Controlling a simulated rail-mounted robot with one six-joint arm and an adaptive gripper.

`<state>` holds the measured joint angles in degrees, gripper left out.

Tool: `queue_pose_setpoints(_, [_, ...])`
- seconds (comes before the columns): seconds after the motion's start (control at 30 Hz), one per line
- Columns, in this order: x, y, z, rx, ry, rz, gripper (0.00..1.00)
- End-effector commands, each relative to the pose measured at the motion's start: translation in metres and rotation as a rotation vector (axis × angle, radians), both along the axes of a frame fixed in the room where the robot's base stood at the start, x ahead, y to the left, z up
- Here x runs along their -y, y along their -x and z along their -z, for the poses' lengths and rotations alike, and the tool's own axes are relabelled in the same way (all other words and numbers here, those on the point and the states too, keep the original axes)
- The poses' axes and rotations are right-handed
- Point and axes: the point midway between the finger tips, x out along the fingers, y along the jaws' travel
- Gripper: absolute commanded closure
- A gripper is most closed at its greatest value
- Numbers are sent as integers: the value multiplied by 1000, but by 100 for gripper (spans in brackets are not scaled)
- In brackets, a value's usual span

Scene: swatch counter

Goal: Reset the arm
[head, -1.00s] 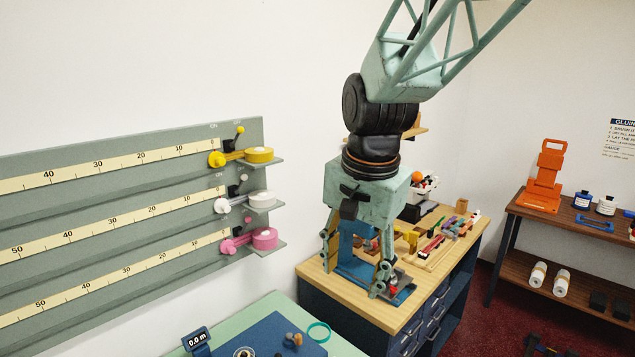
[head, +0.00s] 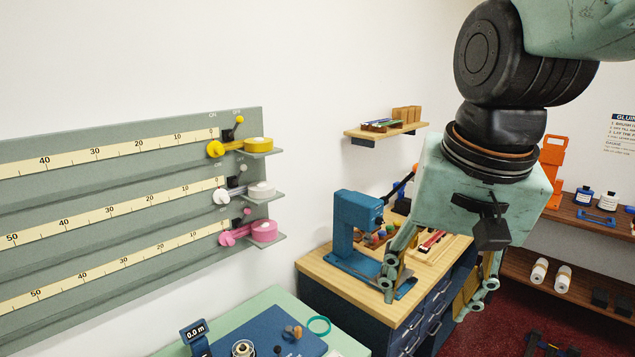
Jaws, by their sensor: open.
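My gripper (head: 428,300) hangs from the arm at the right of the middle, fingers pointing down and spread wide apart. Nothing shows between the fingers. It hangs in front of the wooden-topped bench (head: 327,276) and appears nearer to the camera than the bench. The pale green gripper body hides part of the bench and the things on it.
A blue press (head: 352,225) stands on the bench just left of my gripper. A grey wall board (head: 120,262) with scales and yellow, white and pink spools is at left. A small wall shelf (head: 385,131) is behind. A right-hand shelf holds bottles (head: 582,200).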

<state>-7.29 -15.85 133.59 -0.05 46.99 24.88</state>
Motion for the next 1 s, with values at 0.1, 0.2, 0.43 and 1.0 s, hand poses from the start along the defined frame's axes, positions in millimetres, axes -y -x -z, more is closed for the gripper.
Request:
queue_pose_setpoints(0.1, [9, 19, 2, 12, 12, -33, 49])
queue_pose_setpoints(0.2, [15, 34, 2, 22, 24, -63, 49])
queue_pose_setpoints(0.43, [28, 70, 7, 43, 53, -133, 49])
queue_pose_setpoints(1.0, [49, 141, 27, 81, 120, -277, 49])
